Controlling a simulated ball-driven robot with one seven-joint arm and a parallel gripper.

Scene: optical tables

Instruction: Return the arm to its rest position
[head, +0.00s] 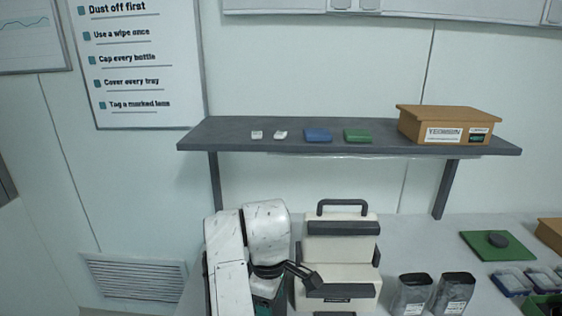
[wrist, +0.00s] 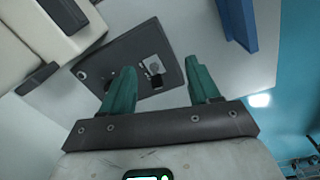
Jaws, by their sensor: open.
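My gripper (wrist: 160,88) shows in the wrist view with its two green fingers spread apart and nothing held between them. Beyond the fingers lies a dark grey flat plate (wrist: 118,57) with small labels and a round mark, on a pale surface. In the head view my white arm is folded low at the centre, just left of a cream case (head: 340,249) with dark trim and a top handle. My fingers are mostly hidden behind the arm there. I cannot tell whether the arm touches the case.
Two dark containers (head: 412,294) stand right of the case. A green mat (head: 485,249) lies farther right. A blue upright piece (wrist: 236,22) is near my right finger.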

